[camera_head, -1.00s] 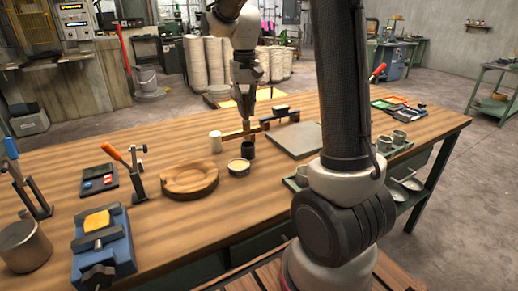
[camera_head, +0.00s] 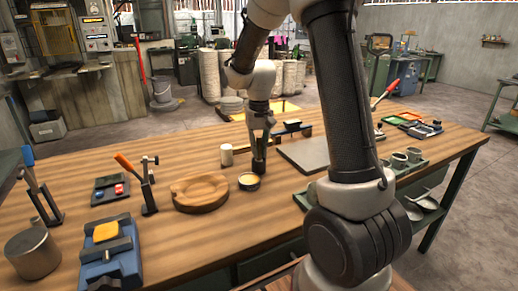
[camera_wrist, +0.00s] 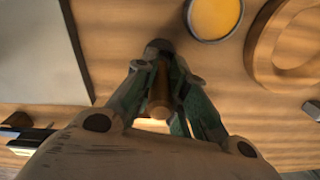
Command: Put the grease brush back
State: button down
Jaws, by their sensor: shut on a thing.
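My gripper (camera_head: 262,140) points down over the dark cup (camera_head: 259,168) on the workbench. In the wrist view my gripper (camera_wrist: 160,92) is shut on the brown handle of the grease brush (camera_wrist: 159,98). The handle runs toward the dark round cup (camera_wrist: 160,46) beyond the fingertips. The bristle end is hidden, and I cannot tell how deep it sits in the cup. The tin of yellow grease (camera_head: 249,181) stands beside the cup, and also shows in the wrist view (camera_wrist: 214,14).
A round wooden piece (camera_head: 200,192) lies left of the tin. A white cylinder (camera_head: 226,155) stands left of the cup. A grey plate (camera_head: 305,154) lies to the right, with a long bar (camera_head: 292,130) behind.

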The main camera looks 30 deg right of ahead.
jog(key=shift+f, duration=0.15)
jog(key=c, duration=1.5)
grip_release()
jog(key=shift+o, duration=0.2)
notch_tip(320, 180, up, 12)
jog(key=shift+r, duration=0.1)
jog(key=s+r+n+t, duration=0.3)
jog(key=s+t, duration=0.1)
jog(key=s, duration=2.1)
jog(key=shift+s+d, duration=0.2)
jog(key=shift+s, duration=0.05)
